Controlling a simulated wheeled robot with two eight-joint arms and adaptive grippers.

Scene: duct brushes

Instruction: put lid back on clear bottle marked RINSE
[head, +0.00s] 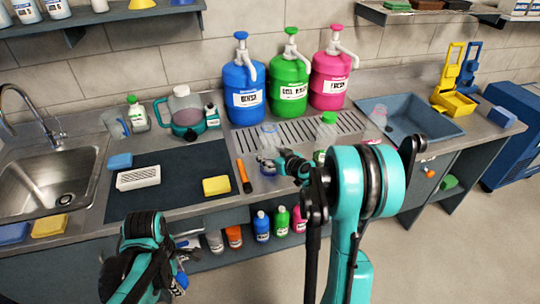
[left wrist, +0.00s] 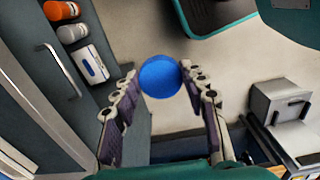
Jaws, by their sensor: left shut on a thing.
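My left gripper (head: 176,277) is low in front of the counter, at the bottom left of the head view. It is shut on a round blue lid (left wrist: 160,76), held between the fingertips in the left wrist view. A clear bottle (head: 269,133) with a bluish tint stands at the left end of the slotted drain plate, with no lid seen on it. Its label cannot be read. My right gripper (head: 275,162) is at the lower part of this bottle. My own arm and wrist partly hide it, and I cannot tell whether its fingers grip the bottle.
A blue jug (head: 243,85), a green jug (head: 289,82) and a pink jug (head: 330,80) stand behind the drain plate (head: 300,130). A green-capped bottle (head: 327,128) is partly behind my right arm.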

